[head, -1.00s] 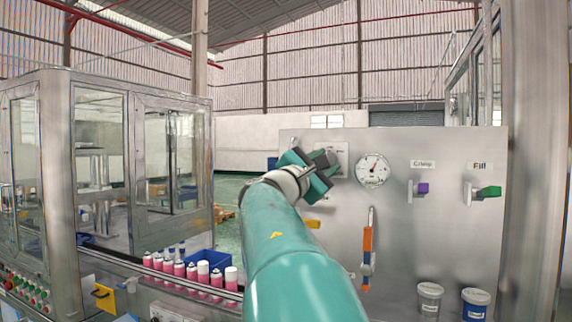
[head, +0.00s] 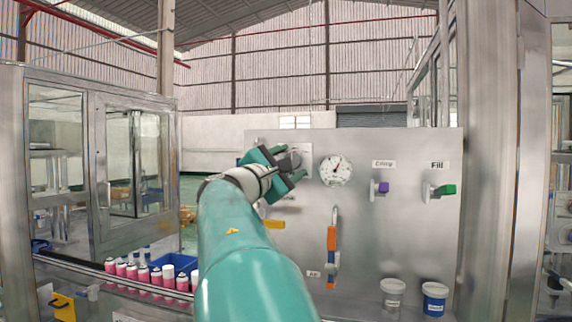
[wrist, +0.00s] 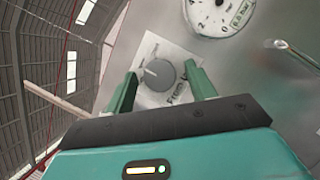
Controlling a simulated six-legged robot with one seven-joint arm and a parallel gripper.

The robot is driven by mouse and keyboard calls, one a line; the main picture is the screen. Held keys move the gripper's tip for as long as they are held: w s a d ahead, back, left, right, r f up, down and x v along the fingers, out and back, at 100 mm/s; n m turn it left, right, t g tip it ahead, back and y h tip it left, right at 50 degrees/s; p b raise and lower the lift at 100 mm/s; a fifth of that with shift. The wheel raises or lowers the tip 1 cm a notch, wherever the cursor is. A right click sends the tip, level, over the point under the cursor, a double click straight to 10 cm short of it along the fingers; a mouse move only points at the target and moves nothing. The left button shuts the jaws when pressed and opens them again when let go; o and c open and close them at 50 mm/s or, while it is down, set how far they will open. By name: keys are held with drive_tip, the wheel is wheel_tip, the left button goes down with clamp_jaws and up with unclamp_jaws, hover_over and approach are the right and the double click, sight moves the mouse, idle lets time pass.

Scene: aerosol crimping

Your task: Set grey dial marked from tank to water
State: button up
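The grey dial (wrist: 158,75) is a round knob on a white label plate (wrist: 148,48) in the wrist view. A pale pointer line shows on its left side in that view. How deep the fingertips reach is unclear. In the head view my gripper (head: 293,163) is at the panel's upper left and hides most of the dial.
The metal panel (head: 400,235) carries a round gauge (head: 335,171) right of my gripper, a purple crimp valve (head: 383,187), a green fill valve (head: 445,190) and an orange lever (head: 331,238). A yellow handle (head: 274,224) is below my gripper. Pink cans (head: 155,277) stand at left.

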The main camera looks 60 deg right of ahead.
drive_tip(key=v, duration=1.4)
idle(0.4)
drive_tip(key=w+a+f+m+t+y, duration=0.1)
drive_tip(key=a+f+t+y, duration=0.1)
drive_tip(key=a+f+y, duration=0.45)
drive_tip(key=w+a+f+t+y, duration=0.1)
drive_tip(key=w+a+f+t, duration=0.15)
drive_tip(key=f, duration=0.75)
drive_tip(key=a+f+m+t+y, duration=0.1)
drive_tip(key=a+f+t+y, duration=0.15)
drive_tip(key=a+f, duration=0.4)
drive_tip(key=s+a+f+m+t+y, duration=0.1)
drive_tip(key=a+f+y, duration=0.4)
drive_tip(key=a+f, duration=0.3)
drive_tip(key=s+a+f+m+y, duration=0.1)
drive_tip(key=a+f+y, duration=0.4)
drive_tip(key=a, duration=0.7)
wheel_tip(320, 180, down, 3)
drive_tip(key=shift+s+r+m+t+y, duration=0.1)
drive_tip(key=shift+s+m+t+y, duration=0.2)
drive_tip(key=shift+m, duration=0.4)
